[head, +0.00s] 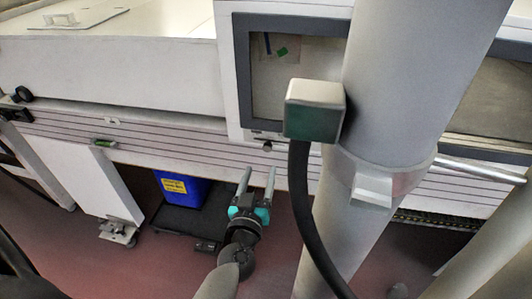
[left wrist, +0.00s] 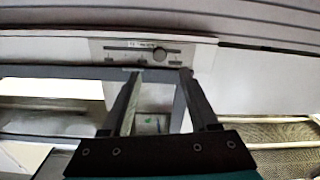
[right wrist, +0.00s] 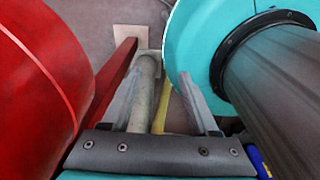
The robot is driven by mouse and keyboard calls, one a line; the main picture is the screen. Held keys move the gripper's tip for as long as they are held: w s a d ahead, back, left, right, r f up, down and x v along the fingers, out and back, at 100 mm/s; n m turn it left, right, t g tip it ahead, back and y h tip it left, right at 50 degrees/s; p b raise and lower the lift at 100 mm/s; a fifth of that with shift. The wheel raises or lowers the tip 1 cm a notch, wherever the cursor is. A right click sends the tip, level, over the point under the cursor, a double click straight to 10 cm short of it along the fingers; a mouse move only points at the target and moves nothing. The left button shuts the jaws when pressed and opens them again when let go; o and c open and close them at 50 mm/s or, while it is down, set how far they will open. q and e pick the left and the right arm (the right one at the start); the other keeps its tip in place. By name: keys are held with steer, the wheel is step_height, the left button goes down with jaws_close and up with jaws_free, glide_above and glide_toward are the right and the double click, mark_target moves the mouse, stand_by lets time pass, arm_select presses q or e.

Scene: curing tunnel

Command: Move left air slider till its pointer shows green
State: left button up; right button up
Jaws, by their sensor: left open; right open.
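The air slider's dark round knob (head: 267,147) shows under the left end of the grey-framed window. In the left wrist view the knob (left wrist: 160,54) sits right of the middle of a dark slot on a light plate (left wrist: 205,58). My left gripper (head: 259,171) is open and empty, its fingers pointing towards the knob, apart from it. A small green patch (head: 281,52) and a thin dark mark show behind the window; whether the mark is the pointer I cannot tell. My right gripper (right wrist: 158,75) is open, with a grey pole showing between its fingers.
A blue bin (head: 183,188) with a yellow label stands below the long striped panel (head: 170,135). A large red rounded body (right wrist: 35,90) is close at the left in the right wrist view.

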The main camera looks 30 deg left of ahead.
mark_target(267, 149)
arm_select(q)
steer(key=b+x, duration=0.1)
steer(key=x, duration=0.7)
steer(key=shift+w, duration=0.1)
jaws_close()
stand_by(0.4)
stand_by(0.9)
